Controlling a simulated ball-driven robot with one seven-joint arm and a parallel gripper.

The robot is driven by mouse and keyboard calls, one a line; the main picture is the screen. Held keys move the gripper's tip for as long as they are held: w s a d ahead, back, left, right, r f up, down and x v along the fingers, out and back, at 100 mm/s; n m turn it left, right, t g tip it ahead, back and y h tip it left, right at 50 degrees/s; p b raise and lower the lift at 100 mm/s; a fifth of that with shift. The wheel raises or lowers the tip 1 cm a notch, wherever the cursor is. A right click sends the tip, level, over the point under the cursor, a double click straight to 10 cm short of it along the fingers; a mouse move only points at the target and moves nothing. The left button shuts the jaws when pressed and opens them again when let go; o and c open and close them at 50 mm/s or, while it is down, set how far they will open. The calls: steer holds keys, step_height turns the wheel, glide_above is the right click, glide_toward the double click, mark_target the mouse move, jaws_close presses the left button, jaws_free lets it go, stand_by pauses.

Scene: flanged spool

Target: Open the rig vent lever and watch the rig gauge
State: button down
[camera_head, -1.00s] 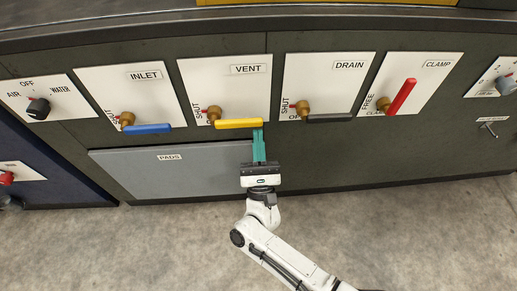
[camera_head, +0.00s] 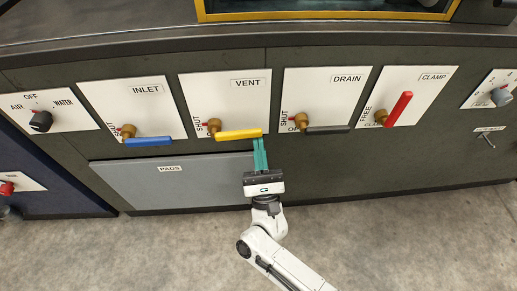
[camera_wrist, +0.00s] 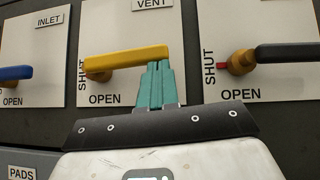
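The yellow vent lever (camera_head: 239,134) is on the white panel marked VENT (camera_head: 226,96). It lies about level, pointing right from its brass pivot. In the wrist view, the lever (camera_wrist: 125,61) runs above the word OPEN, with SHUT written upright at its left. My gripper (camera_head: 259,142) is just below the lever's right end. In the wrist view, its teal fingers (camera_wrist: 156,68) are together with nothing visible between them. Their tips are at the lever's lower edge by its right end; I cannot tell whether they touch. No rig gauge can be made out.
The blue inlet lever (camera_head: 148,142) is to the left and the dark drain lever (camera_head: 328,130) to the right, both about level. The red clamp lever (camera_head: 400,108) stands slanted upward. A grey PADS panel (camera_head: 170,185) is below. A yellow-framed window (camera_head: 330,15) shows at the top.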

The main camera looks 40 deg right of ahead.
mark_target(258, 129)
step_height(258, 129, up, 8)
steer(key=n+y+p, duration=0.3)
steer(key=n+y, duration=0.3)
steer(key=n, duration=0.1)
steer(key=n+y+p, duration=0.4)
steer(key=n+y, duration=0.2)
steer(key=n, duration=0.1)
steer(key=shift+a+f+n+y, duration=0.1)
steer(key=shift+n+y, duration=0.2)
steer(key=w+a+r+n+g+y+p, duration=0.3)
steer(key=n+p, duration=0.6)
steer(key=p, duration=0.6)
step_height(258, 129, up, 3)
steer(key=a+g, duration=0.2)
steer(key=g, duration=0.1)
steer(key=shift+w+a+f+g, duration=0.15)
steer(key=shift+a+f+g, duration=0.05)
steer(key=shift+a+g, duration=0.1)
steer(key=shift+w+a+r, duration=0.1)
